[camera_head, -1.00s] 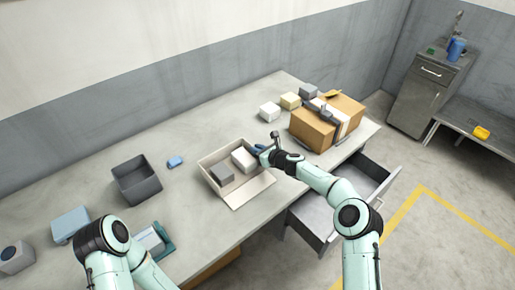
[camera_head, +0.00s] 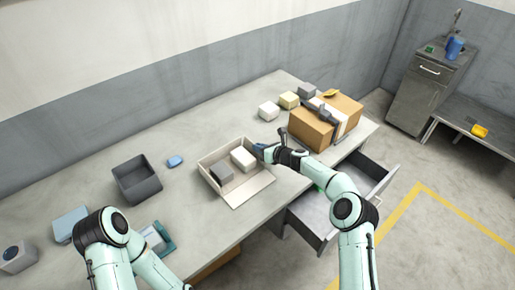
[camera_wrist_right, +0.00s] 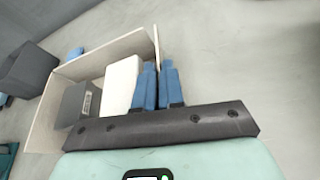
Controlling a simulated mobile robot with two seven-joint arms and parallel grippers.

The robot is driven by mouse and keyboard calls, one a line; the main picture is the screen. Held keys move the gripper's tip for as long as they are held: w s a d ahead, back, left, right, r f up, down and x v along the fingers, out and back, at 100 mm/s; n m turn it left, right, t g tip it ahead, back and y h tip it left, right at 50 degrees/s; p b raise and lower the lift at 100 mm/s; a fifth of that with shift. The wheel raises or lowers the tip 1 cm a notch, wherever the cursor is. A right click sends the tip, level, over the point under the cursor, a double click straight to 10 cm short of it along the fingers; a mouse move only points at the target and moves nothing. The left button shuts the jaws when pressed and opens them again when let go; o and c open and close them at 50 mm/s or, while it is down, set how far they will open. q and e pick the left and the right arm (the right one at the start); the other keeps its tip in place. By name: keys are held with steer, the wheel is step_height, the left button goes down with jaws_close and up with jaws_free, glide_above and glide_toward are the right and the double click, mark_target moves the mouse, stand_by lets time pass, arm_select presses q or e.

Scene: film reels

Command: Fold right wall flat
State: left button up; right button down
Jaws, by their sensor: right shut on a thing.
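A shallow cream box (camera_head: 209,185) lies in the middle of the table. Its front wall (camera_head: 249,189) lies flat on the table, and its left and back walls stand up. A grey block (camera_head: 222,174) and a white block (camera_head: 243,158) are inside. My right gripper (camera_head: 259,150) is at the box's right side. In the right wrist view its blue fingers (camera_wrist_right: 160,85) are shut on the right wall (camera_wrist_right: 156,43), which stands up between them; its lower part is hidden. My left arm is at the lower left, and its gripper is out of view.
A dark grey bin (camera_head: 137,180) and a small blue block (camera_head: 175,161) are left of the box. A brown carton (camera_head: 311,131) and several small blocks stand at the right back. An open drawer (camera_head: 310,222) juts out at the front right.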

steer(key=shift+w+d+f+m+y, duration=0.3)
steer(key=shift+w+d+m, duration=0.1)
steer(key=shift+m, duration=0.2)
steer(key=shift+d+m+g+y, duration=0.25)
steer(key=shift+m+g+y, duration=0.05)
steer(key=shift+m, duration=0.1)
steer(key=shift+w+d+f+m+y, duration=0.2)
steer(key=shift+d+m+y, duration=0.1)
steer(key=shift+m, duration=0.2)
